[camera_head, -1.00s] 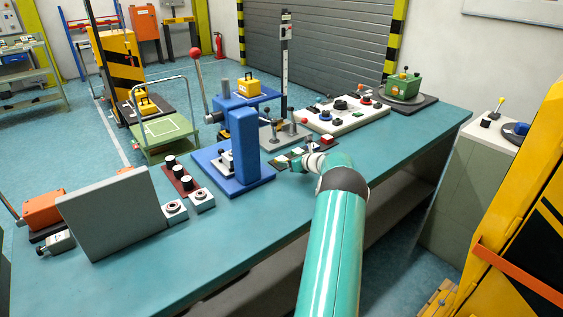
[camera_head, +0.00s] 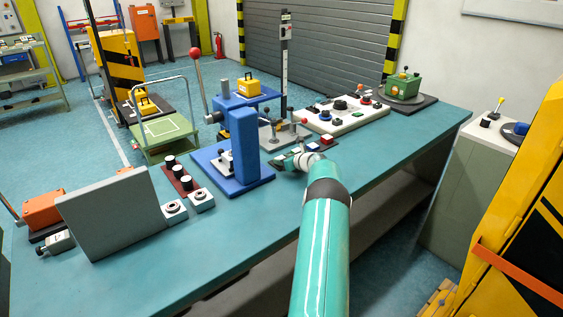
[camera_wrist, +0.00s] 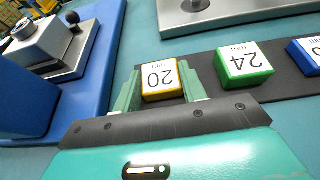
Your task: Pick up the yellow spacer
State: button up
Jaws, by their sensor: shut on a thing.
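The yellow spacer (camera_wrist: 161,79) shows in the wrist view with a white top marked "20 mm". It sits between the two fingers of my gripper (camera_wrist: 163,86), which are shut on its left and right sides. It is at the left end of a dark strip on the bench; I cannot tell whether it touches the strip. In the head view my gripper (camera_head: 280,162) is low over the bench beside the blue fixture, and the spacer is too small or hidden to make out there.
On the dark strip (camera_wrist: 285,82), a green "24 mm" spacer (camera_wrist: 243,63) stands close to the right of my gripper, then a blue spacer (camera_wrist: 310,52). A red block (camera_head: 326,140) is at the strip's far end. The blue fixture (camera_head: 243,145) stands close on the left.

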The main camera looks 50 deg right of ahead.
notch_tip(320, 180, up, 10)
dwell(0.6)
jog(key=shift+s, duration=0.1)
